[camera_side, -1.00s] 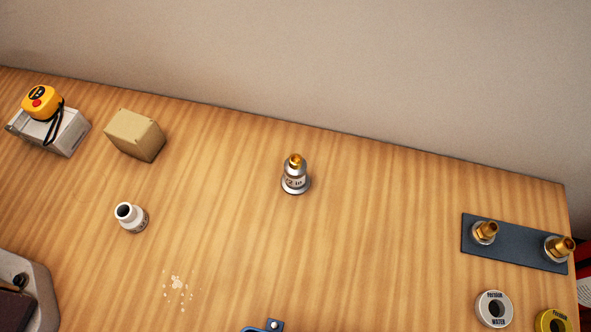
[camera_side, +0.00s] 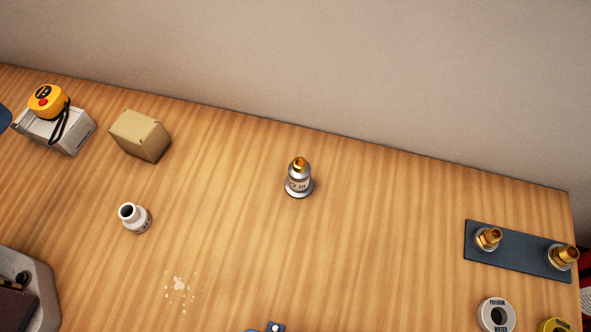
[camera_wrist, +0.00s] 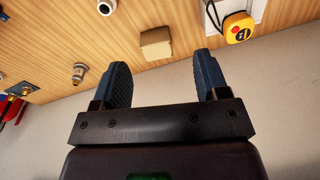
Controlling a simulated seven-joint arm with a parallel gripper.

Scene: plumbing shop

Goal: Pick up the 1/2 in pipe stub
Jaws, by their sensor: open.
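A silvery stub (camera_side: 299,183) with a brass tip stands upright in the middle of the bench. Its label partly reads "2 in". It also shows at the left of the wrist view (camera_wrist: 78,74). A white, open-mouthed fitting (camera_side: 135,218) stands to its left, its label unreadable; it is cut by the top edge in the wrist view (camera_wrist: 106,6). My gripper (camera_wrist: 162,62) is open, with nothing between its blue fingers. It is apart from both pieces. A dark blue shape at the left edge of the side view may be part of it.
A cardboard box (camera_side: 141,136) and a yellow device on a grey box (camera_side: 75,134) stand at back left. A dark plate (camera_side: 515,252) with two brass fittings lies at right, near white (camera_side: 496,314) and yellow rings. A wall runs behind. Bench around the stub is clear.

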